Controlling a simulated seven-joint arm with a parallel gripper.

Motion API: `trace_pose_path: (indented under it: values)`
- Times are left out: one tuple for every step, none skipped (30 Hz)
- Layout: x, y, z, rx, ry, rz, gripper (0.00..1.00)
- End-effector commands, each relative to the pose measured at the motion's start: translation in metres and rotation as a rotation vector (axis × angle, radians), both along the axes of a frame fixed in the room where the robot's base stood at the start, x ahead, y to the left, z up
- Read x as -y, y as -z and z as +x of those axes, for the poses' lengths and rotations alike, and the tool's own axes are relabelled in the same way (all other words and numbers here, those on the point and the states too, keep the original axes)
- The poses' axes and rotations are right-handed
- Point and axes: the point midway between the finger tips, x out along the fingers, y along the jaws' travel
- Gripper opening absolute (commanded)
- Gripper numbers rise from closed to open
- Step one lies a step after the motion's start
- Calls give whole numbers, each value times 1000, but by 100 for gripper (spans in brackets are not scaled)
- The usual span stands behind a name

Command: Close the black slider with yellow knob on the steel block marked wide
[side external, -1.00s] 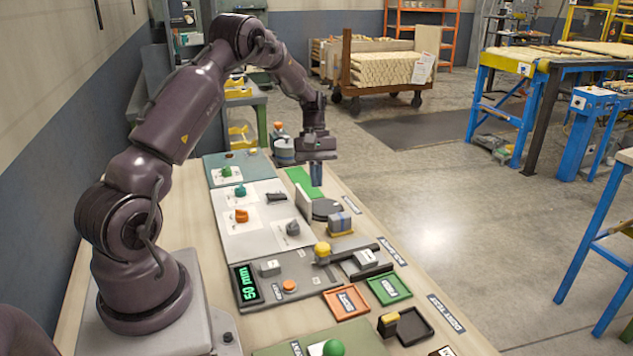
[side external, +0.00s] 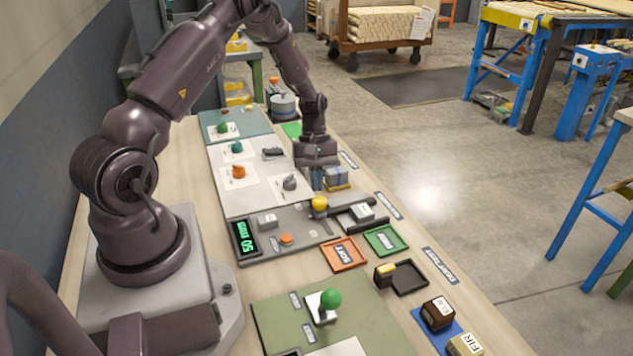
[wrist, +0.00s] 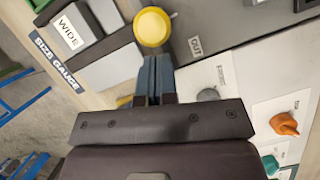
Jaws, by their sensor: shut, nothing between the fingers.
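The yellow knob (side external: 320,204) of the black slider stands left of the steel block marked WIDE (side external: 362,211) on the size gauge. In the wrist view the round yellow knob (wrist: 152,27) is just beyond my fingertips, and the block (wrist: 76,28) with its WIDE label is at upper left, beside a black bar (wrist: 100,45). A gap shows between knob and block. My gripper (side external: 317,182) points down, shut and empty, just behind the knob; its blue-grey fingers (wrist: 153,70) are together. I cannot tell whether they touch the knob. My gripper hides part of the slider's surroundings.
The grey gauge panel has a green 50 mm display (side external: 244,238) and an orange button (side external: 286,239). Orange (side external: 344,254) and green (side external: 385,240) trays lie in front. Knobs on white panels stand behind.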

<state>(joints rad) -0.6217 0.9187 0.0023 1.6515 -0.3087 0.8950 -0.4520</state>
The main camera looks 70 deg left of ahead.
Motion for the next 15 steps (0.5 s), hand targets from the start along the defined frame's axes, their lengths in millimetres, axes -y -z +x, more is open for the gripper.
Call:
trace_pose_path:
  values:
    - [3,0,-1,-1,0,-1,0]
    - [3,0,-1,0,0,-1,0]
    - [4,0,-1,0,0,0,0]
    - [4,0,-1,0,0,0,0]
    - [4,0,-1,0,0,0,0]
    - [4,0,-1,0,0,0,0]
    - [4,0,-1,0,0,0,0]
    - [4,0,-1,0,0,0,0]
    - [4,0,-1,0,0,0,0]
    - [4,0,-1,0,0,0,0]
    - [4,0,-1,0,0,0,0]
    - [4,0,-1,0,0,0,0]
    - [6,0,-1,0,1,0,0]
    - [8,0,-2,-1,1,-1,0]
    - [12,0,-3,-1,1,-1,0]
